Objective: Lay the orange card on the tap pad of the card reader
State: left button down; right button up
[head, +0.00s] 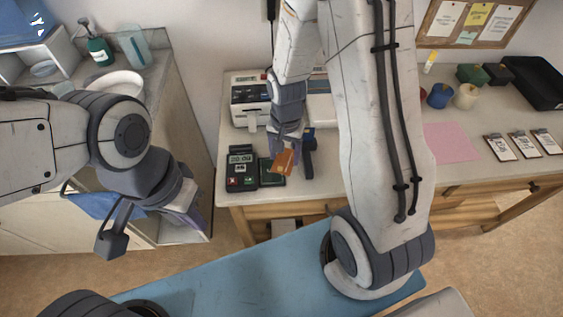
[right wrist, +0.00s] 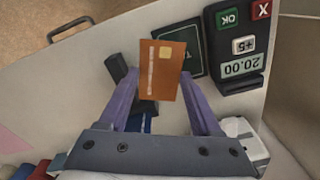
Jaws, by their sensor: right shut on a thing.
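The orange card (head: 283,161) is held by my right gripper (head: 285,150), which is shut on it. The right wrist view also shows the card (right wrist: 166,72), with a pale chip and a light stripe, between the purple fingers (right wrist: 159,82). The card reader (head: 241,168) stands on the desk, with a lit display reading 20.00 in the right wrist view (right wrist: 240,68). Its dark tap pad (head: 271,172) lies beside the keys. The card overlaps part of the pad (right wrist: 188,42) in view; I cannot tell whether they touch. My left gripper (head: 188,208) is away at the left; its jaw opening is unclear.
A white printer-like machine (head: 247,97) stands behind the reader. A dark object (right wrist: 120,68) lies near the card. The desk's front edge is close to the reader.

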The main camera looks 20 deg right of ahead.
aim_at(282, 160)
jog(key=shift+w+a+f, duration=0.2)
jog(key=shift+a+f, duration=0.15)
jog(key=shift+f, duration=1.9)
jog(key=shift+f, duration=0.1)
jog(key=shift+f, duration=0.15)
jog(key=o, duration=1.3)
jog(key=shift+r, duration=0.2)
